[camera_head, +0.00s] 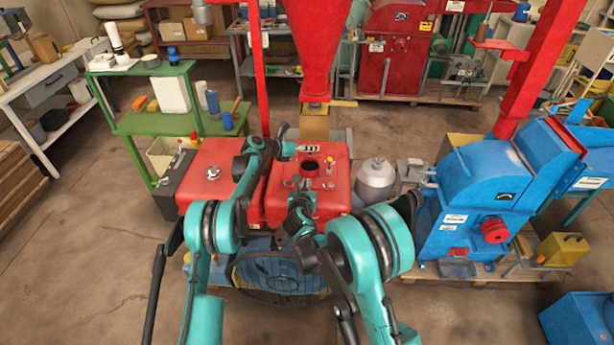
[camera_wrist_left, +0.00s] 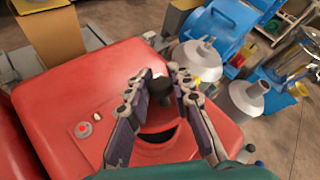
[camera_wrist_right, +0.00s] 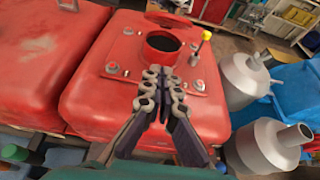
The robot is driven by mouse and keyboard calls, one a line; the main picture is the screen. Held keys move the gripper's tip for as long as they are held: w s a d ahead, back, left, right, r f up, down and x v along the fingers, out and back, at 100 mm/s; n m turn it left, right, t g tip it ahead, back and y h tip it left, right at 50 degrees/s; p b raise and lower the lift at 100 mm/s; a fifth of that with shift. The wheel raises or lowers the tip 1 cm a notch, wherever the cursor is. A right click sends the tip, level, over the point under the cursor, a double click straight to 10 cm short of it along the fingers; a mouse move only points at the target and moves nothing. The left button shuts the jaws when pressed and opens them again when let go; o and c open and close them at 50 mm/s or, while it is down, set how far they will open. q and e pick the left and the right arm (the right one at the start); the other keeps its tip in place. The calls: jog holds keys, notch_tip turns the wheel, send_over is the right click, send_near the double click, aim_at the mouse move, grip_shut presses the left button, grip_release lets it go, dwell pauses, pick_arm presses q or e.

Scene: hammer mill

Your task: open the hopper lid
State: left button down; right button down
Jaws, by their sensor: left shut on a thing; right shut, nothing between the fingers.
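The red hopper box (camera_head: 337,201) has a round collar with a dark opening (camera_head: 309,165) in its top; the opening also shows in the right wrist view (camera_wrist_right: 163,43). In the left wrist view a red lid (camera_wrist_left: 160,120) stands raised beside the dark crescent of the opening. My left gripper (camera_head: 312,148) is at the far side of the opening, shut on a dark knob (camera_wrist_left: 160,88) at the lid. The fingers hide part of the lid. My right gripper (camera_wrist_right: 160,75) is shut and empty above the box top, on the near side of the opening.
A yellow-topped pin (camera_wrist_right: 207,36) stands beside the collar. A second red box (camera_head: 213,172) adjoins on the left. A red funnel (camera_head: 315,50) hangs behind. A grey canister (camera_head: 375,178) and a blue machine (camera_head: 480,190) stand to the right.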

aim_at(308, 172)
jog(key=x, duration=0.9)
jog(key=shift+w+r, duration=0.3)
jog(key=shift+r, duration=0.25)
jog(key=shift+w+r, duration=0.3)
jog(key=shift+r, duration=0.25)
jog(key=shift+w+r, duration=0.4)
jog(key=shift+r, duration=0.15)
jog(key=shift+w+r, duration=0.1)
jog(key=shift+r, duration=0.05)
pick_arm(q)
jog(key=c, duration=1.3)
grip_release()
jog(key=shift+a, duration=0.1)
